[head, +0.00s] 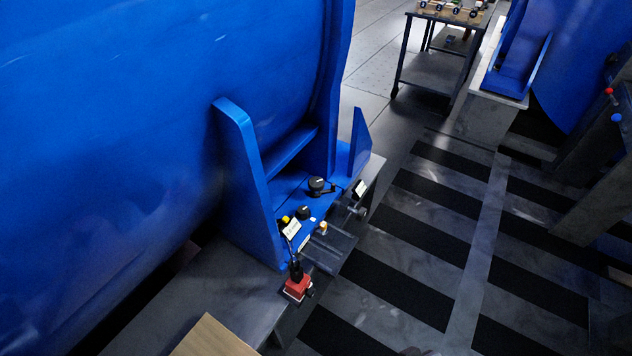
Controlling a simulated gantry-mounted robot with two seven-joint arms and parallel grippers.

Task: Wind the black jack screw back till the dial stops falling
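Neither of my grippers shows in the head view. A blue motor foot (248,190) rests on a grey steel base at the middle of the view. A small black cylindrical part (357,211), which may be the jack screw, sticks out at the base's right side, below a small white plate (360,188). A red block (297,288) stands near the front of the foot with a dark post rising from it. A small white-faced piece (291,228), possibly the dial, is above it. Its reading is too small to make out.
A black round part with a handle (317,186) and a yellow-topped piece (285,220) sit on the foot. A cardboard-coloured panel (212,338) is at the bottom. A cart (430,70) stands at the back. The striped floor (430,230) to the right is mostly clear.

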